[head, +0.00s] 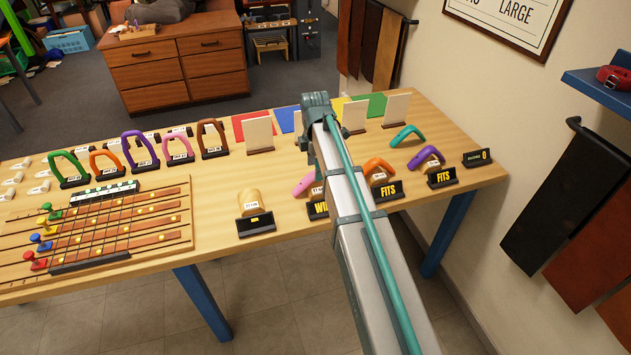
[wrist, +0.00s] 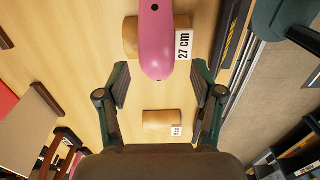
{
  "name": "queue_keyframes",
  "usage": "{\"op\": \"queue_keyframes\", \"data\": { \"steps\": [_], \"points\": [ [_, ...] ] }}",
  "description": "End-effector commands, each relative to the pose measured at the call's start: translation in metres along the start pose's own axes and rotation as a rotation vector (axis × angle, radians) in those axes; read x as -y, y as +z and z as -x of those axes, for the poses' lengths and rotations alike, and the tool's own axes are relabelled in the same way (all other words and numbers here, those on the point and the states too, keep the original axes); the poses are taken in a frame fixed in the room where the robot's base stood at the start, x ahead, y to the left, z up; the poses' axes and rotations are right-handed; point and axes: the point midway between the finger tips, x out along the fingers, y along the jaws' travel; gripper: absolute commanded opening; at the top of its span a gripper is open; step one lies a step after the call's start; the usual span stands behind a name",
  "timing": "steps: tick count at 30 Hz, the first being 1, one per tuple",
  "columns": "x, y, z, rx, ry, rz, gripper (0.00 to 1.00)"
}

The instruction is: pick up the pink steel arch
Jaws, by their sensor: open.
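The pink steel arch (head: 303,184) stands by a wooden block near the table's front edge, partly hidden by my arm in the head view. In the wrist view the pink arch (wrist: 157,40) shows from above as a long rounded bar, over a wooden block (wrist: 130,38) with a "27 cm" tag. My gripper (wrist: 160,84) is open and empty. Its two fingers are on either side of the line of the arch, with the arch's near end just ahead of the gap. In the head view my arm hides the fingers.
A bare wooden block (head: 250,202) stands to the left. Several arches stand in a row at left, behind a strip board (head: 150,232).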

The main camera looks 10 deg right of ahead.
Motion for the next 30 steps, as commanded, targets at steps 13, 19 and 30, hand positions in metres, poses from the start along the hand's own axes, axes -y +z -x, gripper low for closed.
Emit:
{"op": "queue_keyframes", "data": {
  "steps": [13,19,30],
  "points": [
    [-0.003,0.002,-0.04,0.0,-0.001,-0.001,0.67],
    [-0.003,0.002,-0.042,0.0,0.0,-0.001,0.67],
    [-0.003,0.002,-0.041,0.0,-0.001,-0.001,0.12]
  ]
}}
